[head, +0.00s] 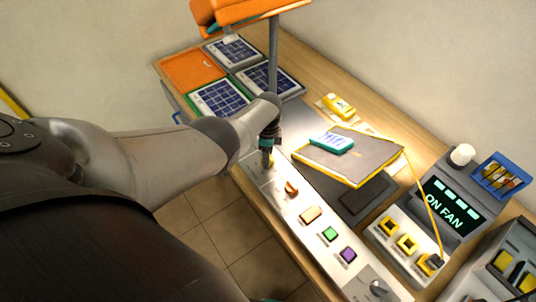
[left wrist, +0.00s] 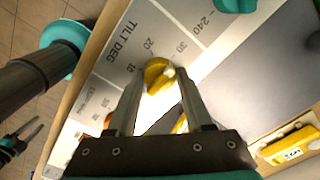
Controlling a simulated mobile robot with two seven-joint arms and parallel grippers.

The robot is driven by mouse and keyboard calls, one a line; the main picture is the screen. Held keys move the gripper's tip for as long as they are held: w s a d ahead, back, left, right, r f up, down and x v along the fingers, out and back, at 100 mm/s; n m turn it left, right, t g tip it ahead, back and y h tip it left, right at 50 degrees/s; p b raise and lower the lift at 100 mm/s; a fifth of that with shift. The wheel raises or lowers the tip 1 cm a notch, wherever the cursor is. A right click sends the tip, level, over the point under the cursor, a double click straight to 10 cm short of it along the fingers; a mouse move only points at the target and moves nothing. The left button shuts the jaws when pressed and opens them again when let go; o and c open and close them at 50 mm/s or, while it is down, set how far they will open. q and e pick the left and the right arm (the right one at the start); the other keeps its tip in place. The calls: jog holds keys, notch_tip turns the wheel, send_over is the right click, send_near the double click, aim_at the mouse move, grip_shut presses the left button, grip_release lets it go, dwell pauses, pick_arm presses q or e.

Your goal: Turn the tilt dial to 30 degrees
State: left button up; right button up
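The tilt dial (left wrist: 156,78) is a yellow knob with a pale end on its right side, on the light panel (left wrist: 98,88) printed "TILT DEG" with 10, 20 and 30. The pale end lies below the 30 mark; I cannot read the exact setting. My left gripper (left wrist: 160,84) is open, its fingertips on either side of the knob with gaps showing; I see no clear contact. In the head view my left gripper (head: 267,152) points down at the panel's far end and mostly hides the dial. My right gripper (left wrist: 27,133) shows small at the left wrist view's left edge, fingers apart.
On the same panel are an orange knob (head: 291,188), a green button (head: 329,234) and a purple button (head: 347,255). A grey board (head: 355,158) with a teal device (head: 331,144) lies behind. A lamp post (head: 273,55) stands close behind my left gripper. An "ON FAN" display (head: 449,203) is at right.

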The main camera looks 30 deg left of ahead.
pick_arm(q)
jog(key=o, duration=0.4)
jog(key=shift+o, duration=0.2)
notch_tip(320, 180, up, 6)
jog(key=p, duration=0.4)
jog(key=shift+f, duration=0.1)
notch_tip(320, 180, up, 9)
jog(key=shift+r, duration=0.2)
jog(key=shift+s+d, duration=0.1)
dwell(0.4)
